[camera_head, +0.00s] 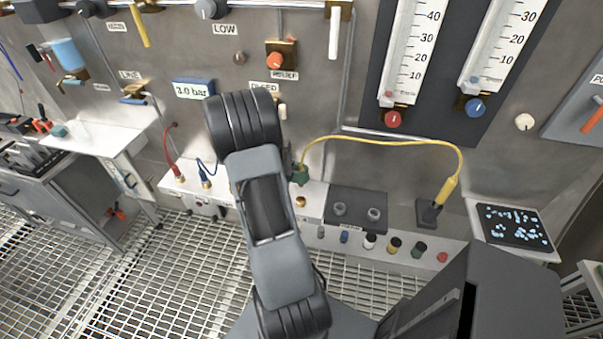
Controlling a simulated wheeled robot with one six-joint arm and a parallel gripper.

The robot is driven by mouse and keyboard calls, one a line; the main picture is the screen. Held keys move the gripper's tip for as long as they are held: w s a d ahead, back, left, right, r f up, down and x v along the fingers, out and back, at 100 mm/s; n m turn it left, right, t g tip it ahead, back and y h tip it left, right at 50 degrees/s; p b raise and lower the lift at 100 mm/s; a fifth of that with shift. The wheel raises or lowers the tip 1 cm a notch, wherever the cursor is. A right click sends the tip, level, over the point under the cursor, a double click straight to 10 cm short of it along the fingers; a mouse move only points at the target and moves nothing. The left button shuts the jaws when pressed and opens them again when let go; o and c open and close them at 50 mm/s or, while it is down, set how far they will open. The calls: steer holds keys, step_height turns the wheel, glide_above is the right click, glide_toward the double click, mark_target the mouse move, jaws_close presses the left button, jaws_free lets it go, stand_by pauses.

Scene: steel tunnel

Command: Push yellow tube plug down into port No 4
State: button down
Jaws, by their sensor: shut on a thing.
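A yellow tube (385,139) arches across the panel. Its right end runs into a yellow sleeve (447,189) standing in a dark block (428,213). Its left end comes down to a green fitting (300,174), right beside my arm, above the white port shelf. A brass port (300,201) shows bare just below the green fitting; I cannot tell whether the two touch. My arm's grey link covers the middle of the shelf and the ports there. My gripper is hidden behind the arm, so its fingers and what they hold do not show. Port numbers are not readable.
A red tube plug (179,178) and a blue tube plug (206,183) stand in the shelf's left ports. A dark block with two round fittings (356,210) sits right of the bare port. Several coloured caps (394,244) line the front. A black screen (514,227) lies at right.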

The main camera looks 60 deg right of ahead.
mark_target(301, 186)
steer(key=shift+w+r, duration=0.1)
steer(key=shift+f+b, duration=1.85)
steer(key=shift+f, duration=1.15)
steer(key=shift+f+b, duration=0.55)
steer(key=shift+f, duration=1.1)
steer(key=c, duration=0.9)
jaws_free()
steer(key=shift+o, duration=0.2)
steer(key=v, duration=1.3)
steer(key=shift+w+a+r, duration=0.15)
steer(key=shift+w+a, duration=0.05)
steer(key=shift+w, duration=0.1)
